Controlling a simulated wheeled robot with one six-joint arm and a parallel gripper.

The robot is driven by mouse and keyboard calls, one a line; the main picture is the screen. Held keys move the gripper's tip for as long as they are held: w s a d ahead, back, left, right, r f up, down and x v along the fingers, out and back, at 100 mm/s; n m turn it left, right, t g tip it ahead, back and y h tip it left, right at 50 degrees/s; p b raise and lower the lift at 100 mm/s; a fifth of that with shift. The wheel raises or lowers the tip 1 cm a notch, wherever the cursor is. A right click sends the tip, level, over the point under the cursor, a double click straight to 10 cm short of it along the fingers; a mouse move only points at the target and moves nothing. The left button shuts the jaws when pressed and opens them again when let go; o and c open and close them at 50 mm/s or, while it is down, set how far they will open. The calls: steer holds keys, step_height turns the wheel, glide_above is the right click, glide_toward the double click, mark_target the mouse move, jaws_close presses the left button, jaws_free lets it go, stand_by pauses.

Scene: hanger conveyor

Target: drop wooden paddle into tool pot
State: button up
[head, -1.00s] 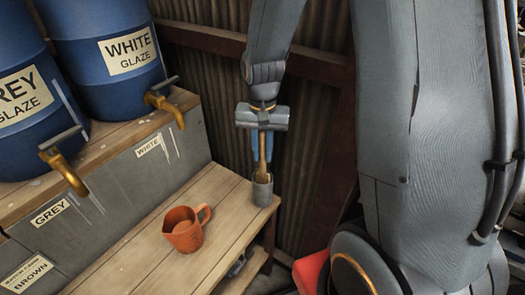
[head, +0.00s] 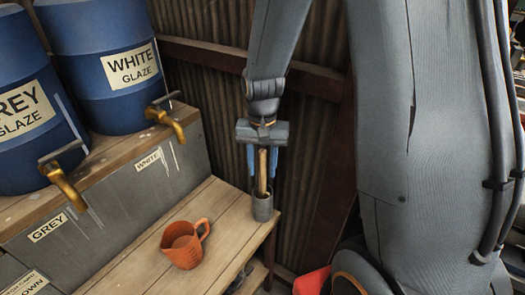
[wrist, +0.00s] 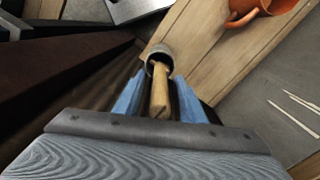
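The wooden paddle (head: 262,172) stands nearly upright with its lower end inside the grey tool pot (head: 262,209). The pot stands at the right end of the wooden bench. My gripper (head: 263,165) is above the pot, pointing down, with its blue fingers spread on either side of the paddle's upper part. In the wrist view, the paddle (wrist: 160,92) lies between the open fingers with gaps beside it, and its far end goes into the pot's mouth (wrist: 159,56). The paddle's end inside the pot is hidden.
An orange jug (head: 184,245) stands on the wooden bench (head: 213,204), left of the pot. Blue glaze barrels (head: 105,62) with brass taps (head: 166,118) stand on a raised shelf at left. A corrugated wall (head: 205,75) is close behind my gripper.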

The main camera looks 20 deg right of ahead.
step_height(320, 180, up, 12)
steer(key=shift+b, duration=1.25)
steer(key=shift+s, duration=0.15)
steer(key=s+f+n+t, duration=0.1)
steer(key=s+f+n, duration=0.4)
steer(key=s+f, duration=0.3)
steer(key=shift+s+f, duration=0.3)
steer(key=shift+s, duration=0.2)
